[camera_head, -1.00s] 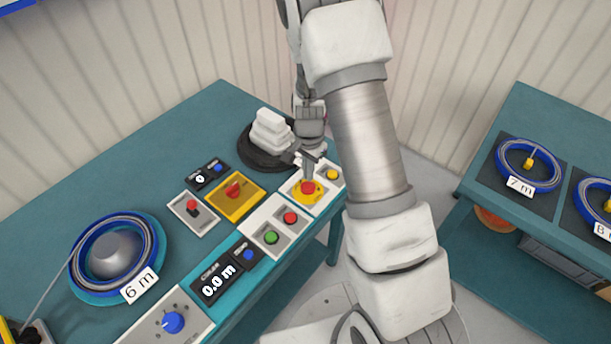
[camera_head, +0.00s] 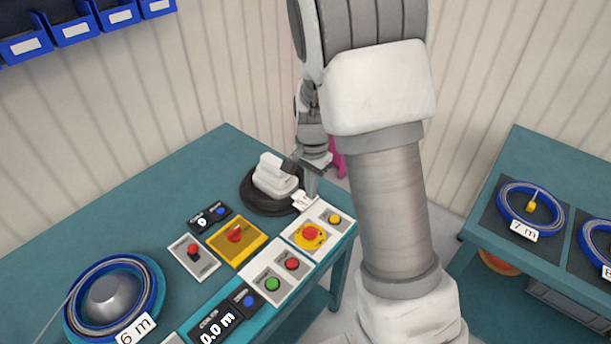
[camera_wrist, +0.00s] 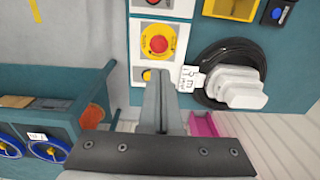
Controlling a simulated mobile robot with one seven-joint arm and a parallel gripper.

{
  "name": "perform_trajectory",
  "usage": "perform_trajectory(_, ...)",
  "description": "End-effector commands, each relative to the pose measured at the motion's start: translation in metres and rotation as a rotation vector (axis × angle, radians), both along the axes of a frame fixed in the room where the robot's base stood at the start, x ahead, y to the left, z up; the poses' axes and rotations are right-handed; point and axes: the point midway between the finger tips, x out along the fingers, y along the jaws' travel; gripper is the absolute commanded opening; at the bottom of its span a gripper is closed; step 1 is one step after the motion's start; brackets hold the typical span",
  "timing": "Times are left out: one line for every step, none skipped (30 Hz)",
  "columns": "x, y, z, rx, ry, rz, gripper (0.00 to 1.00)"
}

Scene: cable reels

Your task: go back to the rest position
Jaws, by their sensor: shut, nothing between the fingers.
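My gripper (camera_head: 312,194) is shut and empty, its fingers pointing down above the back right part of the teal workbench (camera_head: 190,165). It hangs just behind the red mushroom button on a yellow plate (camera_head: 310,232), apart from it. In the wrist view my closed fingers (camera_wrist: 162,100) appear below that button (camera_wrist: 158,40), in front of a small yellow button (camera_wrist: 147,75). A dark cable coil (camera_head: 262,206) with a stacked white block (camera_head: 274,177) stands beside my gripper; its white tag (camera_wrist: 188,79) is close to the fingers.
A second table (camera_head: 540,160) with blue cable coils stands right. A pink object (camera_head: 338,160) is behind my gripper. Blue bins (camera_head: 75,30) hang upper left.

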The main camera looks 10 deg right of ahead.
Motion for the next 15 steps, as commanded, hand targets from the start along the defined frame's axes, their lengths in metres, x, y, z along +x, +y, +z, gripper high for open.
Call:
perform_trajectory(0.0, 0.0, 0.0, 0.0, 0.0, 0.0, 0.0)
perform_trajectory(0.0, 0.0, 0.0, 0.0, 0.0, 0.0, 0.0)
perform_trajectory(0.0, 0.0, 0.0, 0.0, 0.0, 0.0, 0.0)
perform_trajectory(0.0, 0.0, 0.0, 0.0, 0.0, 0.0, 0.0)
perform_trajectory(0.0, 0.0, 0.001, 0.001, -0.001, 0.001, 0.0)
perform_trajectory(-0.001, 0.0, 0.003, 0.002, -0.003, 0.005, 0.0)
perform_trajectory(-0.001, 0.0, 0.005, 0.004, -0.006, 0.01, 0.0)
perform_trajectory(-0.003, 0.001, 0.009, 0.006, -0.011, 0.017, 0.0)
perform_trajectory(-0.004, 0.002, 0.016, 0.011, -0.02, 0.03, 0.0)
perform_trajectory(-0.006, 0.002, 0.022, 0.014, -0.028, 0.044, 0.0)
perform_trajectory(-0.009, 0.003, 0.029, 0.019, -0.036, 0.059, 0.0)
perform_trajectory(-0.013, 0.004, 0.039, 0.025, -0.05, 0.083, 0.0)
perform_trajectory(-0.016, 0.005, 0.048, 0.03, -0.061, 0.103, 0.0)
perform_trajectory(-0.02, 0.006, 0.056, 0.034, -0.073, 0.126, 0.0)
perform_trajectory(-0.026, 0.007, 0.068, 0.038, -0.089, 0.156, 0.0)
